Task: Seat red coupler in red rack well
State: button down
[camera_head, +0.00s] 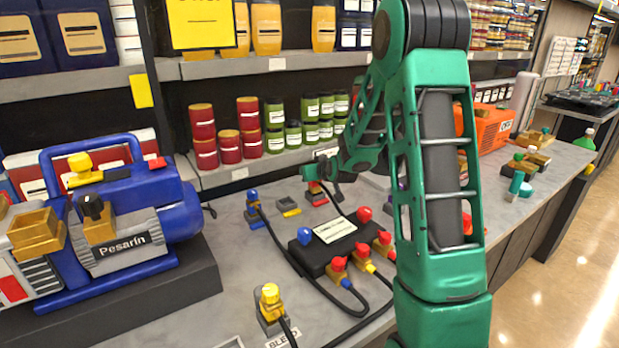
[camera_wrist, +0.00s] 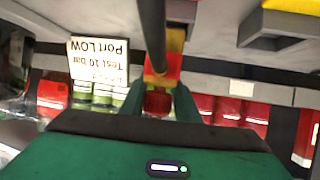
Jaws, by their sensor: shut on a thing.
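My gripper (camera_head: 322,174) is at the back of the bench, partly hidden by its own links. In the wrist view my gripper (camera_wrist: 158,104) is shut on the red end of the red coupler (camera_wrist: 157,101). The coupler has a yellow section and a black hose running from it. The red rack well (camera_head: 317,196) is a grey block with a red top, directly below the gripper; part of it also shows at the top of the wrist view (camera_wrist: 182,10). The coupler lines up with this well, but I cannot tell whether it is in it or just above it.
A yellow rack well (camera_head: 289,207) stands empty to the left, beside a blue coupler (camera_head: 252,205) on its block. A black manifold (camera_head: 325,258) with knobs and hoses lies in front. A blue pump (camera_head: 130,215) stands left, a yellow coupler (camera_head: 270,300) nearer. Shelved cans (camera_head: 300,125) stand behind.

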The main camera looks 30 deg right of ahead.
jog(key=c, duration=1.4)
grip_release()
jog(key=shift+s+a+f+g, duration=0.1)
jog(key=shift+s+f+g, duration=0.05)
jog(key=shift+f, duration=0.45)
jog(key=shift+s+a+f+g, duration=0.1)
jog(key=shift+f+g, duration=0.05)
jog(key=shift+f, duration=0.45)
jog(key=shift+o, duration=0.2)
jog(key=shift+d+r, duration=0.1)
jog(key=shift+r, duration=0.25)
